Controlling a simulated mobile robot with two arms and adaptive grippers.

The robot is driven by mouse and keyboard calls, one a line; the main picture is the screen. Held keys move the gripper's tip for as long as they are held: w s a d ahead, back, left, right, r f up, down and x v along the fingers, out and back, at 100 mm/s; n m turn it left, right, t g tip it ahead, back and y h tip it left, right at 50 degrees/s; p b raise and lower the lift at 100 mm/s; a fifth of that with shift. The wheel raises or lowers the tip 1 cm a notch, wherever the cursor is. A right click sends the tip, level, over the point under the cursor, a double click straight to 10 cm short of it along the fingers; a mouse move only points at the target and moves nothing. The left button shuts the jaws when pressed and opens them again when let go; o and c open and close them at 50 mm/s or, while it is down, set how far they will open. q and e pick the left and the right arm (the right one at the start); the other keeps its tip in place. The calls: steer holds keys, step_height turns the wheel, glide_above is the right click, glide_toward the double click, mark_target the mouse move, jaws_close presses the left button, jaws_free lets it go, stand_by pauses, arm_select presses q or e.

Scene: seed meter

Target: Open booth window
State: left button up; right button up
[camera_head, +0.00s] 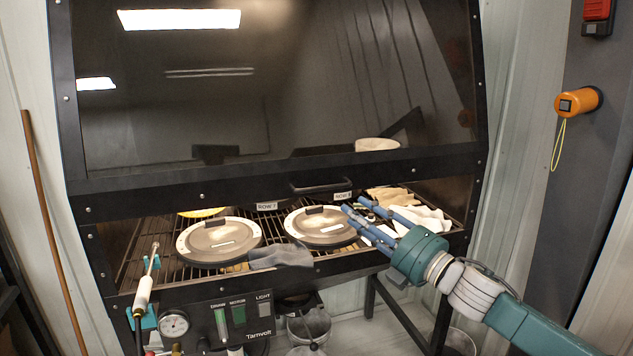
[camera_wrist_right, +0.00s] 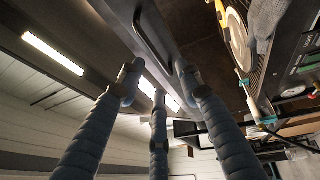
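The booth window (camera_head: 270,105) is a large dark glass pane in a black frame, above an open gap at the front of the booth. A dark bar handle (camera_head: 322,187) sits on its lower rail, and also shows in the right wrist view (camera_wrist_right: 152,40). My right gripper (camera_head: 366,215) is just below and right of the handle, its blue fingers spread and empty. In the right wrist view the three fingers (camera_wrist_right: 158,88) point toward the rail, apart from the handle as far as I can tell. My left gripper is not in view.
Two round lidded plates (camera_head: 218,241) (camera_head: 320,226) lie on the grate inside the booth, with a grey glove (camera_head: 280,256) at the front edge. A control panel (camera_head: 240,318) is below.

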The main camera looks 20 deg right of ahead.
mark_target(322, 188)
steer(key=p+x, duration=0.1)
steer(key=x, duration=0.2)
steer(key=p+x, duration=0.1)
steer(key=x, duration=0.2)
steer(key=r+p+x, duration=0.1)
steer(key=p+x, duration=0.1)
steer(key=x, duration=0.1)
steer(key=shift+a+r, duration=0.2)
steer(key=shift+a, duration=0.3)
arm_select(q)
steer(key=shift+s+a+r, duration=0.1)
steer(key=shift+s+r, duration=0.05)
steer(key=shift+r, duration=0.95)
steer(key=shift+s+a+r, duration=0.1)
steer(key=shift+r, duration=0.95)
arm_select(e)
steer(key=shift+w+a, duration=0.25)
steer(key=shift+w, duration=0.15)
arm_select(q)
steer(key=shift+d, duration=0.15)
arm_select(e)
jaws_close()
